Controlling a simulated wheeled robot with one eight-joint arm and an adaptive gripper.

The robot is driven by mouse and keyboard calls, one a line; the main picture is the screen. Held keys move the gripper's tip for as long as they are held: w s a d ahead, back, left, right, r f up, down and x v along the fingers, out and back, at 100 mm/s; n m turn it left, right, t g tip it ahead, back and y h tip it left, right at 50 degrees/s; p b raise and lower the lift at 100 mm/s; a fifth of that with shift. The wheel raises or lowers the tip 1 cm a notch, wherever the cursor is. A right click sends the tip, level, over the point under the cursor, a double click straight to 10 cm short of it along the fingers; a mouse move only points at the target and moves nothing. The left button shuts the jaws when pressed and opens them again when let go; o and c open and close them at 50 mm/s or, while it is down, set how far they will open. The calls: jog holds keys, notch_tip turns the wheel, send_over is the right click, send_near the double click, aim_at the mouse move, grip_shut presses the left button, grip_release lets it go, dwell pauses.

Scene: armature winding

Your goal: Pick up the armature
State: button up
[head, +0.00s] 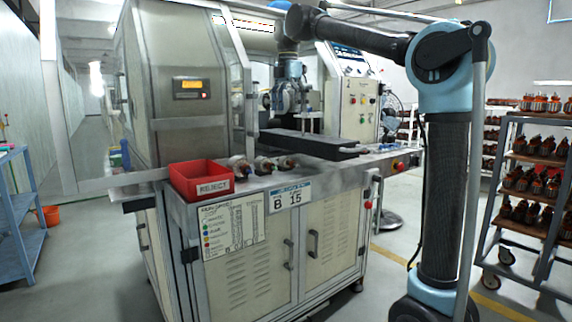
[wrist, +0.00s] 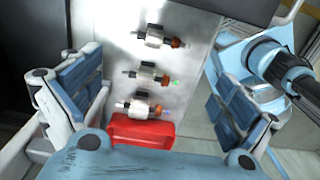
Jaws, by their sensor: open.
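Three armatures lie in a row on the metal worktop beside the red bin. In the head view they are the left armature (head: 240,166), the middle armature (head: 264,165) and the right armature (head: 288,163). The wrist view shows the three as a far one (wrist: 155,38), a middle one (wrist: 152,75) and a near one (wrist: 146,108), each with a pale core, a shaft and an orange-brown end. My gripper (head: 286,104) hangs above the worktop, apart from them. In the wrist view my gripper (wrist: 155,88) is open and empty, its fingers wide on either side of the row.
A red REJECT bin (head: 200,181) stands at the worktop's left front corner, close to the nearest armature in the wrist view. A long dark block (head: 308,143) lies behind the armatures. The machine housing (head: 186,85) rises at left. A loaded rack (head: 530,175) stands at right.

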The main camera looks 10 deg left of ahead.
send_over(285, 157)
notch_tip(285, 157, down, 11)
jog(key=shift+w+d+r, duration=0.1)
jog(key=shift+r, duration=0.1)
jog(key=shift+s+f, duration=0.15)
jog(key=shift+f, duration=1.45)
jog(key=shift+s+f, duration=0.1)
jog(key=shift+f, duration=1.5)
jog(key=c, duration=0.8)
